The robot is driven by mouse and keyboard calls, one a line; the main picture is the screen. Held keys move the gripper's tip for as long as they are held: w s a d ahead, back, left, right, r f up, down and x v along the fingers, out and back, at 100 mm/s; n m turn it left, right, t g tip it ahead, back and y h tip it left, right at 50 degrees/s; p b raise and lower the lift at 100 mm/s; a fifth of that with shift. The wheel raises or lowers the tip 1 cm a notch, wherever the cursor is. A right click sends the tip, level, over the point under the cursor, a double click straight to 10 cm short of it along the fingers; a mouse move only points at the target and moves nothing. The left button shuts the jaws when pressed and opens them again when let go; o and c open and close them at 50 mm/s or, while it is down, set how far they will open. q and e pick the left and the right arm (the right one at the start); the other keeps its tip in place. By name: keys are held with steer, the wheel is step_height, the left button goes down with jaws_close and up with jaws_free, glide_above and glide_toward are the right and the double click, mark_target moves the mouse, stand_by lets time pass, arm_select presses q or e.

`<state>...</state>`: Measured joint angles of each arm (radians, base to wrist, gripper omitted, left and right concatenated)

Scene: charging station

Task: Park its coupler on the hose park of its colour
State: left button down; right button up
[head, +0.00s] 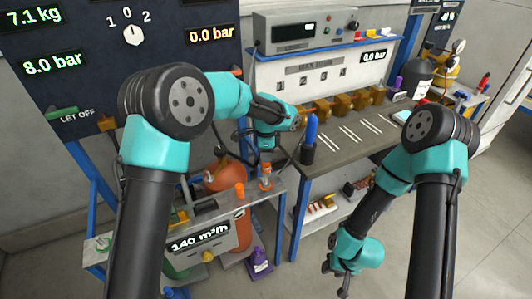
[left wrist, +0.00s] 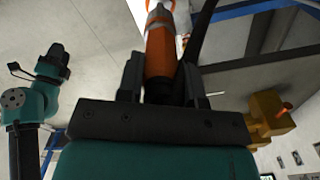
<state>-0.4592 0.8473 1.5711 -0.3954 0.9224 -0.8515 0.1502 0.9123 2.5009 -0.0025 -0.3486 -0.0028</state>
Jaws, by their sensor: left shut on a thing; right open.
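My left gripper (head: 265,168) is shut on an orange coupler (head: 265,183) with a metal end. It holds the coupler pointing down above the front shelf of the station. In the left wrist view the coupler (left wrist: 160,45) sits between the two dark fingers, its grey metal tip away from the palm, and a dark hose runs beside it. A small orange peg (head: 239,191) stands on the shelf left of the coupler; I cannot tell whether it is a hose park. My right gripper (head: 343,286) is open and empty, low over the floor at the lower right.
An orange gas cylinder (head: 220,176) stands behind the shelf. A blue upright tool (head: 311,130) stands on the workbench (head: 350,128) to the right. Floor at the lower right is clear.

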arm_select(q)
steer(key=shift+f, duration=2.65)
stand_by(0.7)
steer(key=c, duration=0.7)
jaws_free()
step_height(320, 180, up, 17)
steer(key=shift+r, duration=0.2)
stand_by(0.5)
